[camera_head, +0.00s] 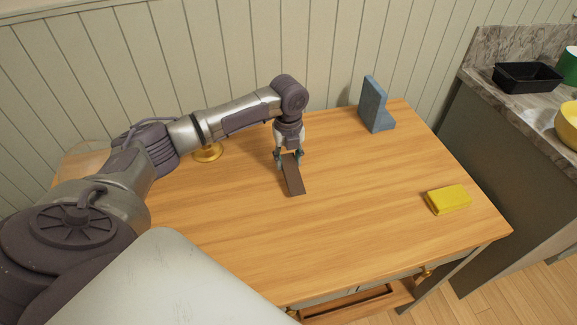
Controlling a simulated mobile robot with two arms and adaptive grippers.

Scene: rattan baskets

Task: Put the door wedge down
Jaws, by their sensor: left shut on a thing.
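The door wedge (293,178) is a dark brown tapered piece in the middle of the wooden table (330,232). My left gripper (288,158) points down over its far end and is shut on it. The wedge's near end reaches toward the front of the table. It is at or very close to the tabletop; I cannot tell whether it touches. The fingers hide part of its far end. My right gripper is not in view.
A blue bookend-like block (374,106) stands at the back right of the table. A yellow block (448,199) lies near the right edge. A brass round object (207,153) sits behind my left arm. The table's middle front is clear. A counter with a black tray (527,77) stands at right.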

